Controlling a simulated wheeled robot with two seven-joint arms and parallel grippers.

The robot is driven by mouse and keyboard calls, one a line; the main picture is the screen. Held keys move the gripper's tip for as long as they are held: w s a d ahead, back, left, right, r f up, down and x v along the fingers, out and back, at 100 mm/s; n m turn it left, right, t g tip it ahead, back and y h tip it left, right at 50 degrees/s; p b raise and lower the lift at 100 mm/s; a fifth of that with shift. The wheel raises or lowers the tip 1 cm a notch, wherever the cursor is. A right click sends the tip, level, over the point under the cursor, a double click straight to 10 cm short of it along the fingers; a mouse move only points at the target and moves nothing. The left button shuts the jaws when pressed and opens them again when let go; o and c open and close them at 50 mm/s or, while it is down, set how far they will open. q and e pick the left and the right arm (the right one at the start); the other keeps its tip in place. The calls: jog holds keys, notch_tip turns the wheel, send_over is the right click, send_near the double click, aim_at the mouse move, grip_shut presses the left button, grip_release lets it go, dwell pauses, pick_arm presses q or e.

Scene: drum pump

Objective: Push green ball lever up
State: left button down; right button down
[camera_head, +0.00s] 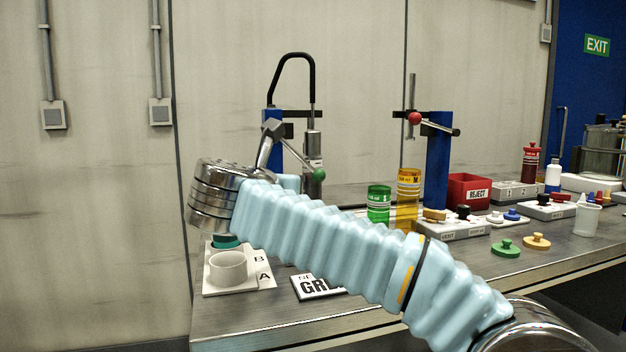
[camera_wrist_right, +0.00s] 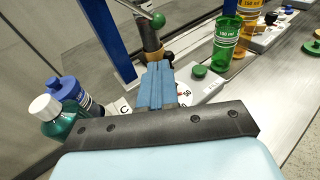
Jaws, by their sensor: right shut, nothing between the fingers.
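The green ball (camera_head: 318,174) is at the lower right end of a thin silver lever on the left pump stand (camera_head: 313,148), so the lever slopes down to the right. In the right wrist view the green ball (camera_wrist_right: 158,20) is at the top, just beyond and above the fingertips. My right gripper (camera_wrist_right: 156,66) has its blue fingers together, with nothing between them, and points at the stand's dark cylinder. A gap seems to show between fingertips and ball; contact cannot be confirmed. In the head view my sleeved right arm hides most of the gripper. My left gripper is out of view.
A second stand (camera_head: 437,158) with a red ball is to the right. Green (camera_head: 378,204) and yellow (camera_head: 407,198) cylinders stand between. Bottles (camera_wrist_right: 68,108) are left of my gripper in the wrist view. A white cup (camera_head: 228,266) sits at front left. A red reject bin (camera_head: 469,191) is farther right.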

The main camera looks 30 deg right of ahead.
jog(key=p, duration=0.2)
send_near(319, 176)
jog(key=x, duration=0.2)
jog(key=f+x, duration=0.1)
jog(key=x, duration=0.2)
jog(key=shift+a, duration=0.2)
jog(key=shift+x, duration=0.9)
jog(key=shift+r, duration=0.15)
jog(key=shift+d+r+n, duration=0.2)
jog(key=shift+r+n, duration=0.05)
jog(key=shift+n, duration=0.05)
